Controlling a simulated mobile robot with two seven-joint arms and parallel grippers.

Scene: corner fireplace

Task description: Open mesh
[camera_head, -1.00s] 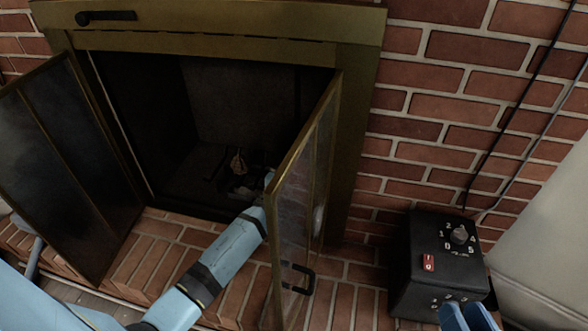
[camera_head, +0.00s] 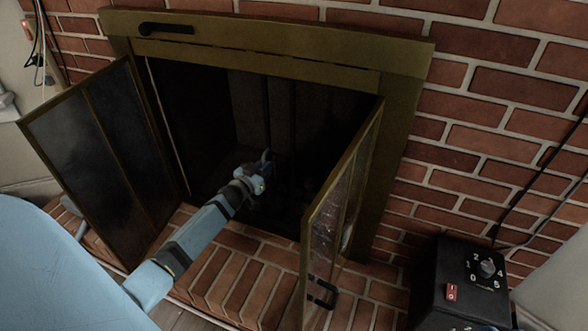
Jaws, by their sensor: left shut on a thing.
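The fireplace (camera_head: 405,165) has a brass frame, and both its glass doors stand swung outward, the left door (camera_head: 95,165) and the right door (camera_head: 328,225). A dark, vertically folded surface that looks like the mesh (camera_head: 279,115) hangs in the opening; its edges are hard to make out. My left arm reaches in between the doors. My left gripper (camera_head: 265,164) is at the mesh in the middle of the opening, shut on what appears to be its edge; the exact contact is too dark to see. My right gripper is not in view.
A brick hearth (camera_head: 225,275) lies below the opening. A black control box (camera_head: 468,275) with a dial and red switch stands at the lower right by the brick wall (camera_head: 485,130). The right door's black handle (camera_head: 322,294) juts toward me.

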